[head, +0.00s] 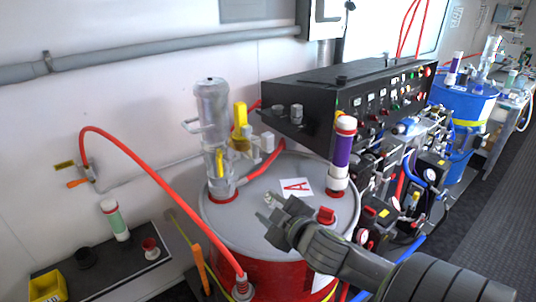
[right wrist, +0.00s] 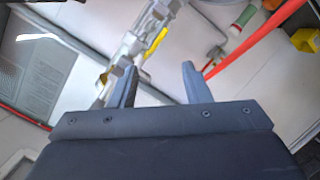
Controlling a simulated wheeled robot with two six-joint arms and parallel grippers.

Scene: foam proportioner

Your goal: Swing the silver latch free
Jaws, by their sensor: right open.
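A silver transfer pump (head: 212,112) stands upright on the grey lid of the red drum. A thin silver loop, which looks like the silver latch (head: 189,125), sticks out from its left side. A yellow lever (head: 240,118) is on its right side. My right gripper (head: 267,206) is open and empty above the lid, in front of the pump and apart from it. In the right wrist view, the open fingers (right wrist: 160,84) point toward the pump (right wrist: 147,35), which appears tilted beyond them. I cannot make out the latch clearly there. My left gripper is out of view.
A purple-and-white cylinder (head: 341,158) stands on the drum (head: 225,255), near a red cap (head: 326,215). A red hose (head: 150,160) arches from the wall to the drum's front. A black control console (head: 350,95) stands behind. Free space lies above the lid's front.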

